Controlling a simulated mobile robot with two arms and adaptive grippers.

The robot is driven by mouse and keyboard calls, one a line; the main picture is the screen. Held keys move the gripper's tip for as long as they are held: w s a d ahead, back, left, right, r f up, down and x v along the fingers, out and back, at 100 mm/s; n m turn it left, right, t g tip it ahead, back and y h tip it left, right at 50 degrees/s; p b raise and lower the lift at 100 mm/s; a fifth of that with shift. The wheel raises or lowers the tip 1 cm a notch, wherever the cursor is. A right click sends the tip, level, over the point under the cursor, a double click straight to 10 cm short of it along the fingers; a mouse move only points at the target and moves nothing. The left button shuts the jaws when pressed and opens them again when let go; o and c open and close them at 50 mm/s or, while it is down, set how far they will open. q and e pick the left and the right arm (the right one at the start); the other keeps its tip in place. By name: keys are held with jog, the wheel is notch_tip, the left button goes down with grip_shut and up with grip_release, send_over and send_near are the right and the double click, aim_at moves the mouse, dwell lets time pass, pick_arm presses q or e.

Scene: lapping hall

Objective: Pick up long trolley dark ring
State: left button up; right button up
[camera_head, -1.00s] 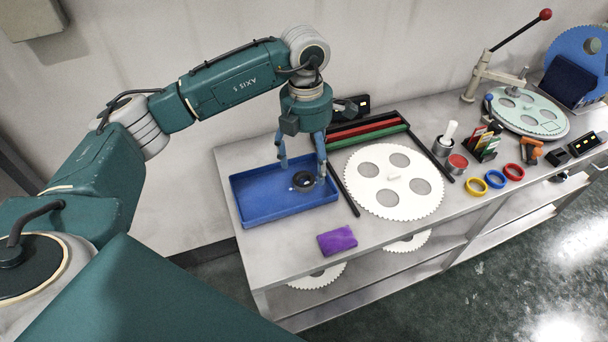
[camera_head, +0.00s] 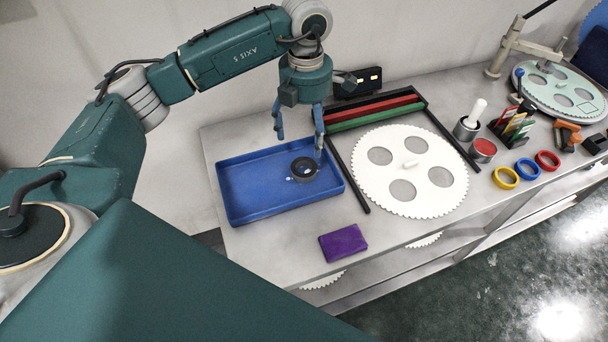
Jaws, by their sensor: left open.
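The dark ring (camera_head: 304,168) lies in the right part of a shallow blue tray (camera_head: 232,208), with small pale specks beside it. The tray sits at the left end of a long grey bench (camera_head: 290,240). My left gripper (camera_head: 300,147) points down over the tray, open and empty. Its fingertips appear just behind and above the ring in the picture, with the right fingertip close to the ring's upper right edge. The exact height of the gap is hard to tell. My right gripper is not in view.
A purple block (camera_head: 343,242) lies in front of the tray. A white toothed disc (camera_head: 437,177) lies to the right, beside red and green bars (camera_head: 375,113) in a black frame. Yellow (camera_head: 506,178), blue (camera_head: 527,169) and red (camera_head: 547,161) rings lie farther right. A wall stands behind.

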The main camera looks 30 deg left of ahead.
pick_arm(q)
jog(key=f, duration=0.1)
send_near(304, 164)
jog(key=shift+s+d+f+p, duration=0.45)
jog(key=shift+s+d+f, duration=0.2)
jog(key=shift+s, duration=0.25)
jog(key=shift+f, duration=0.4)
jog(key=f+p, duration=0.1)
jog(key=f, duration=0.1)
jog(key=f+p, duration=0.1)
jog(key=f, duration=0.1)
jog(key=shift+a+f, duration=0.2)
jog(key=shift+f, duration=0.5)
jog(key=c, duration=1.4)
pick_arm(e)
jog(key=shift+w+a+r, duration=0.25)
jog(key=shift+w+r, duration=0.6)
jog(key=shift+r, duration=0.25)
